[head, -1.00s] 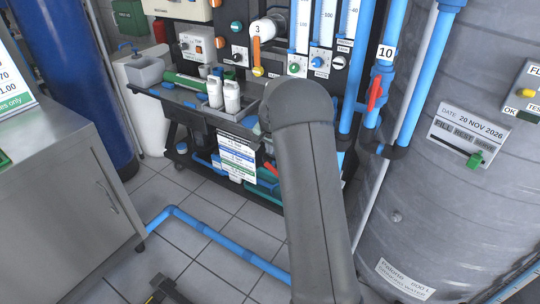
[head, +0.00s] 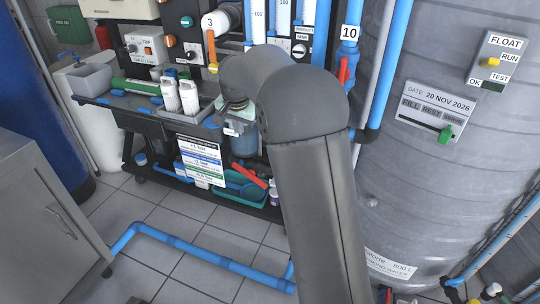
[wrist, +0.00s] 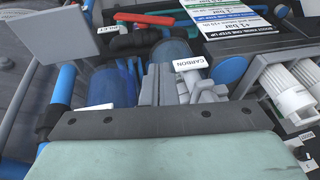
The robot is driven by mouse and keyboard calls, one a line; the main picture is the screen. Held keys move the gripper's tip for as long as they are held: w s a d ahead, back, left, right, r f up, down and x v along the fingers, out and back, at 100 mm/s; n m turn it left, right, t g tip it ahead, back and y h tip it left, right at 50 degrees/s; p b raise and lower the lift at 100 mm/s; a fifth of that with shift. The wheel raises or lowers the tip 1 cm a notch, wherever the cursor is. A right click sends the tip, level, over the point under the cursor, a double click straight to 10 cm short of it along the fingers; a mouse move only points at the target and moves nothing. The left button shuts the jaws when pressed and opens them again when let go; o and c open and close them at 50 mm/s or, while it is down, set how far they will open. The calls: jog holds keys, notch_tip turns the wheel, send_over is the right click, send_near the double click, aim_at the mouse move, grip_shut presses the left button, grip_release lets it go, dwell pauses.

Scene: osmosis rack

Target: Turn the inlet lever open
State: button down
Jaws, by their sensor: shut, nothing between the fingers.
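An orange lever (head: 211,48) by tag 3 and a red lever (head: 343,72) by tag 10 are higher up. A grey tank (head: 430,190) stands right. Blue floor pipe (head: 200,260) crosses the tiles.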

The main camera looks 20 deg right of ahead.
jog(key=b, duration=0.3)
send_near(238, 164)
jog(key=x, duration=0.6)
jog(key=shift+s+d+f, duration=0.15)
jog(key=shift+d+f, duration=0.15)
jog(key=shift+d, duration=0.1)
jog(key=shift+a, duration=0.1)
jog(key=shift+w+a+f, duration=0.2)
jog(key=shift+w+a, duration=0.05)
jog(key=shift+w, duration=0.1)
jog(key=shift+r, duration=0.1)
